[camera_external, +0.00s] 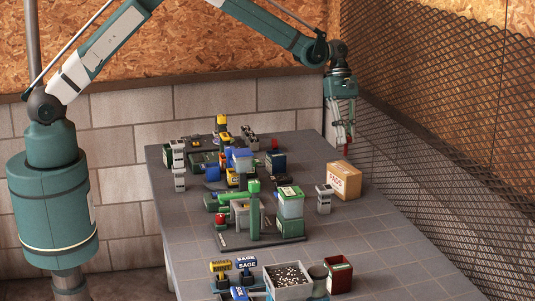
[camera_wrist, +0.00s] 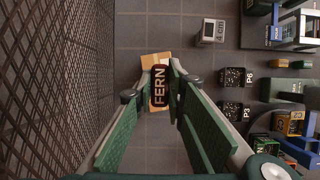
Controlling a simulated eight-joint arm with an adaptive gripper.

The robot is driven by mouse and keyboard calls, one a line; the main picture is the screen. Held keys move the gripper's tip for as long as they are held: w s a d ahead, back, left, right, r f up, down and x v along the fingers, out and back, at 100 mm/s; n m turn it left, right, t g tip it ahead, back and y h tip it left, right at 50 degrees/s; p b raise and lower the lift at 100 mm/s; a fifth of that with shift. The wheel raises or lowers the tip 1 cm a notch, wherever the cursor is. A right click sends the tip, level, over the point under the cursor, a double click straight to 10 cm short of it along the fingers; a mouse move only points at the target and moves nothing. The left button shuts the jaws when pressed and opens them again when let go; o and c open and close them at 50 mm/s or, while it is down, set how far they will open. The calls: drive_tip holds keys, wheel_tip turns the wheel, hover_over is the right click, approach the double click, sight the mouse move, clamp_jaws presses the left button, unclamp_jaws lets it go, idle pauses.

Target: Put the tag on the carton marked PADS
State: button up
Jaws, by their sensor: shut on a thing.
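My gripper (camera_external: 345,143) hangs over the far right part of the table, above a brown carton (camera_external: 345,182). It is shut on a dark red tag (camera_wrist: 160,87), which reads FERN in the wrist view. A small red part of the tag shows below the fingertips in the external view. The carton stands at the table's right edge with red lettering on its front, too small to read surely. In the wrist view the carton (camera_wrist: 151,60) lies below the tag, partly hidden by it and the fingers. The tag appears apart from the carton.
A small grey block (camera_external: 325,198) stands left of the carton. A green machine (camera_external: 254,212) and a green-and-white container (camera_external: 290,205) fill the table's middle. A box of granules (camera_external: 288,279) stands at the front. A mesh wall (camera_wrist: 55,80) runs close on the right side.

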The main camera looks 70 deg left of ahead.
sight(346, 146)
drive_tip(key=shift+f, duration=0.25)
drive_tip(key=shift+f, duration=1.8)
drive_tip(key=shift+f, duration=0.2)
drive_tip(key=o, duration=0.7)
drive_tip(key=shift+o, duration=0.2)
drive_tip(key=shift+r, duration=0.15)
drive_tip(key=v, duration=1.2)
drive_tip(key=shift+r, duration=0.1)
